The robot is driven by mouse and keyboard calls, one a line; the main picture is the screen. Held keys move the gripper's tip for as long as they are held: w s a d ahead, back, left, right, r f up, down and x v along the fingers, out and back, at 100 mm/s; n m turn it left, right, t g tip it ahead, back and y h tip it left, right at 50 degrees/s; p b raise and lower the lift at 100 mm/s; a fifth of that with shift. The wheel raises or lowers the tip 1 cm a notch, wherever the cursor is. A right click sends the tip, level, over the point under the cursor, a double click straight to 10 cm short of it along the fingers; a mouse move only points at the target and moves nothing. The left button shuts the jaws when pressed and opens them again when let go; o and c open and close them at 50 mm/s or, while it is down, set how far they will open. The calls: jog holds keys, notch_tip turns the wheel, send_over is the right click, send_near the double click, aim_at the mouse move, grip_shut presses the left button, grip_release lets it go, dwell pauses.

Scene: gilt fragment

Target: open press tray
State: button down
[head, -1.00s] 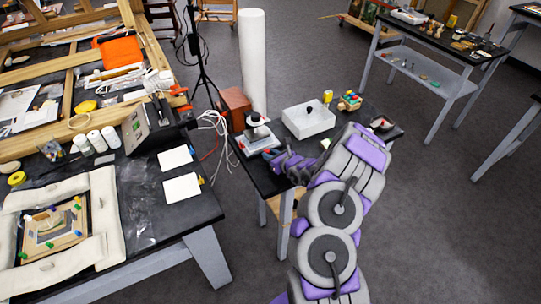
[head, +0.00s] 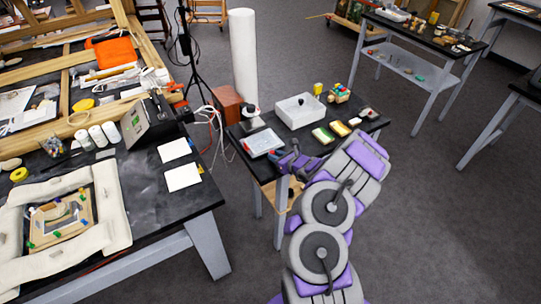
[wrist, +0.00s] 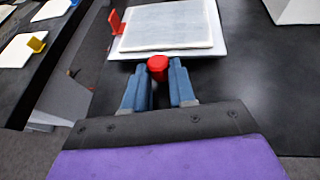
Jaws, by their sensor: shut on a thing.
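The press tray (head: 262,143) is a flat white tray with a grey panel on top, lying at the front left of the small black table. In the wrist view the tray (wrist: 166,30) fills the top middle, with a red knob (wrist: 158,63) at its near edge. My gripper (wrist: 160,70) has its two blue fingers closed on either side of this knob. In the head view my gripper (head: 289,157) is at the tray's right front side. The press (head: 251,118), with a dark knob on top, stands behind the tray.
A white open box (head: 299,111), coloured sponges (head: 323,135) and small blocks (head: 340,93) stand on the same table. A brown box (head: 226,103) and a tall white roll (head: 244,60) are behind. A red upright piece (wrist: 115,22) stands at the tray's left side.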

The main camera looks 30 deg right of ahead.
jog(key=shift+s+d, duration=0.5)
jog(key=shift+w+a, duration=0.1)
jog(key=shift+a, duration=0.6)
jog(key=c, duration=1.2)
grip_release()
jog(key=shift+r, duration=0.1)
jog(key=shift+c, duration=0.2)
jog(key=o, duration=0.3)
jog(key=shift+d, duration=0.5)
jog(key=shift+s+a, duration=0.2)
jog(key=shift+s+r, duration=0.15)
jog(key=shift+s, duration=0.2)
jog(key=p+v, duration=0.1)
jog(key=v, duration=0.4)
jog(key=p+v, duration=0.1)
jog(key=v, duration=0.4)
jog(key=p+v, duration=0.1)
jog(key=v, duration=0.5)
jog(key=shift+d, duration=0.45)
